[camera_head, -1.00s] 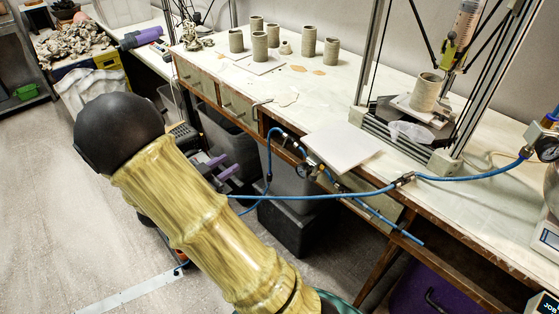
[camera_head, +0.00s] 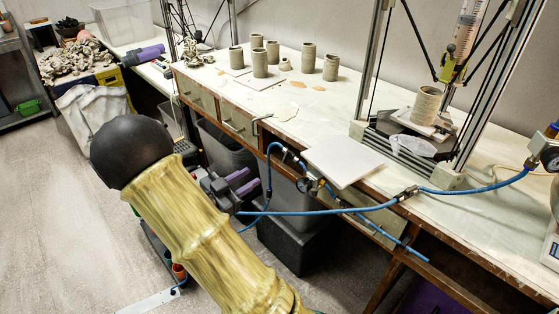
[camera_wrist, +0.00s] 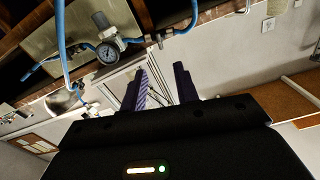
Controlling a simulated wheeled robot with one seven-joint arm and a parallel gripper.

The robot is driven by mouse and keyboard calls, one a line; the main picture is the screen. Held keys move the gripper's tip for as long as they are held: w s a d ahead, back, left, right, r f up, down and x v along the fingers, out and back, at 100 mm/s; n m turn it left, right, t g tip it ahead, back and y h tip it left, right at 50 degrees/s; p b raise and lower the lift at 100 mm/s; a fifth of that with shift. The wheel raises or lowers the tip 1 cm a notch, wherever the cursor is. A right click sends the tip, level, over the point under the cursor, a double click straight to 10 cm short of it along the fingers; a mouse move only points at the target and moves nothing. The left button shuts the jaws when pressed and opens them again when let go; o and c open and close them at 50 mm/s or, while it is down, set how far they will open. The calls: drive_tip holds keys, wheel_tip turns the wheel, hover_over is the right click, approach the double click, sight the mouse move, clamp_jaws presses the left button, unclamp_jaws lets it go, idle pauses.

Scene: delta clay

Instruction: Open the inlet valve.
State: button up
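A blue air hose runs along the bench front to a regulator with a round gauge (camera_head: 302,185); the gauge also shows at upper left in the wrist view (camera_wrist: 107,52). Small dark fittings sit on the line, one left of the gauge (camera_head: 278,149) and one to its right (camera_head: 405,193). I cannot tell which fitting is the inlet valve, or its handle position. My gripper (camera_head: 243,182), with purple fingers, is left of the gauge and apart from it. In the wrist view its fingers (camera_wrist: 162,82) are spread with nothing between them.
A hose crosses just right of my gripper. The bench edge (camera_head: 355,187) carries a white board (camera_head: 343,160). Dark bins (camera_head: 290,240) stand beneath. Clay cups (camera_head: 259,62) and a printer frame (camera_head: 362,80) stand on top. A second regulator (camera_head: 547,150) is at far right.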

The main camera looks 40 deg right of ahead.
sight(284, 157)
drive_tip(key=d, duration=0.8)
drive_tip(key=w+d, duration=0.1)
drive_tip(key=d, duration=0.3)
clamp_jaws()
